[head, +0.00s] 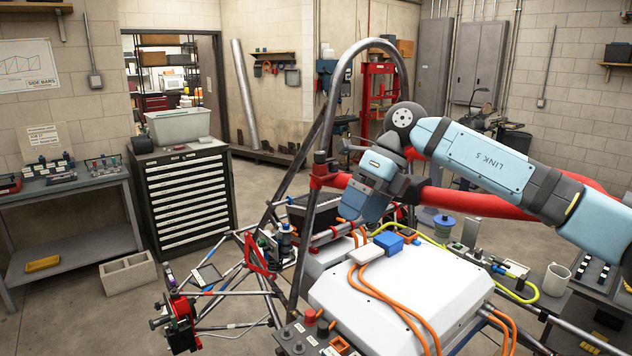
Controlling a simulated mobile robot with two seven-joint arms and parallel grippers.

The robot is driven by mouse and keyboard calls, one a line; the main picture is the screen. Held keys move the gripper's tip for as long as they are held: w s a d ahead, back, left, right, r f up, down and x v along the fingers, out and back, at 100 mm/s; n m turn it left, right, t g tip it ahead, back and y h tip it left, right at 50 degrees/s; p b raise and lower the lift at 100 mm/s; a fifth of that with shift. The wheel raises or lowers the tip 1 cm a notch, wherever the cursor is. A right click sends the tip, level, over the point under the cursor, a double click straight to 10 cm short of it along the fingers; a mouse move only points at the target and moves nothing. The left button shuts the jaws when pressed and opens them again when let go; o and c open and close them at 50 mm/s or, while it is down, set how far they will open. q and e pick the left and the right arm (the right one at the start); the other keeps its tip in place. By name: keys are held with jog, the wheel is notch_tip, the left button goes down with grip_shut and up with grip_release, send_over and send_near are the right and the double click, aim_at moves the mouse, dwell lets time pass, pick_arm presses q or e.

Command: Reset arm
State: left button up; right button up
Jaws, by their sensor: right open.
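My right arm (487,160) comes in from the right, light blue and grey, with its wrist bent over the middle of the picture. My right gripper (364,212) points down and is open, with nothing visible between its fingers. It hangs in front of the tube chassis (327,110), above and left of a blue block (388,243) near the large white box (405,295). I cannot tell whether the fingers touch anything behind them. My left gripper is not in view.
A red tube (470,203) passes behind my right arm. Orange cables (388,305) lie over the white box. A white mug (555,279) stands on the right-hand bench.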

jog(key=s+a+f+m+t+y, duration=0.1)
jog(key=s+a+f+m+y, duration=0.95)
jog(key=f+y, duration=0.5)
jog(key=s+d+f+m+t+h, duration=0.2)
jog(key=d+f+m+t+h, duration=0.3)
jog(key=f+m+t, duration=0.45)
jog(key=s+d+f+m+t+h, duration=0.1)
jog(key=d+f+m+t+h, duration=0.4)
jog(key=m+t, duration=0.7)
jog(key=s+d+f+m+g+h, duration=0.3)
jog(key=s+d+f+m, duration=0.3)
jog(key=s+f, duration=0.3)
jog(key=s+d+f+m+g+h, duration=0.4)
jog(key=s+d+f+m+g, duration=0.1)
jog(key=s+f, duration=0.5)
jog(key=shift+s+d+f+m+g, duration=0.3)
jog(key=shift+d+f+m+g, duration=0.1)
jog(key=shift+d+f, duration=0.25)
jog(key=shift+h, duration=0.25)
